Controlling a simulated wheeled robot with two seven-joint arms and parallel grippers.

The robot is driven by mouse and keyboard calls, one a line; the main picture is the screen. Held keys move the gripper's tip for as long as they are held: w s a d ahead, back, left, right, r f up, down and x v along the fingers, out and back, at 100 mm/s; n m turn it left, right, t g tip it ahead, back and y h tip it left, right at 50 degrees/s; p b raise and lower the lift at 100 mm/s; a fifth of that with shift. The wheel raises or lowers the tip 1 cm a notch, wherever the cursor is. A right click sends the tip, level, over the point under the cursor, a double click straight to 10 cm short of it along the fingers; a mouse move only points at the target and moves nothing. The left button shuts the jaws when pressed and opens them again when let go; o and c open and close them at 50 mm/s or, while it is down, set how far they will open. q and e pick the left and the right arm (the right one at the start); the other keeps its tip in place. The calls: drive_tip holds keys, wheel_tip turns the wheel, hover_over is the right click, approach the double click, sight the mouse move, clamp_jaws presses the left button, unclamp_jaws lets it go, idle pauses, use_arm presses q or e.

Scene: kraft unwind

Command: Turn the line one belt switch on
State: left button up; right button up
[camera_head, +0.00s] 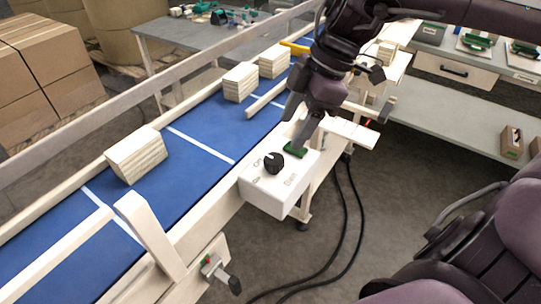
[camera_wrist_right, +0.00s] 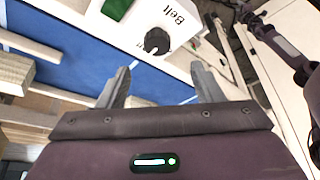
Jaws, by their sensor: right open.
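The line one belt switch is a black round knob (camera_head: 274,163) on a white box marked "Belt" (camera_head: 285,192), fixed to the conveyor's side. Off and On marks stand on its left; I cannot tell which one the knob points to. The knob also shows in the right wrist view (camera_wrist_right: 157,41), beyond the fingertips and roughly between them. My right gripper (camera_head: 298,120) is open and empty, above and behind the box, apart from the knob. Its two fingers show in the right wrist view (camera_wrist_right: 157,80). My left gripper does not show.
A green piece (camera_head: 296,149) sits on the box behind the knob. The blue conveyor belt (camera_head: 190,165) carries several wooden blocks, one nearest (camera_head: 137,155). Black cables (camera_head: 345,230) hang to the floor.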

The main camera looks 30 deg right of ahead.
sight(274, 158)
drive_tip(key=x, duration=0.5)
drive_tip(key=p+x, duration=0.1)
drive_tip(key=x, duration=0.2)
drive_tip(key=shift+w+f, duration=0.25)
drive_tip(key=shift+w, duration=0.1)
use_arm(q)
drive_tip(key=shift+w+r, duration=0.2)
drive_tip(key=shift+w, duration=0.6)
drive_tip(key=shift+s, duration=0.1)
use_arm(e)
drive_tip(key=shift+s, duration=0.1)
drive_tip(key=shift+c, duration=0.4)
drive_tip(key=c, duration=0.9)
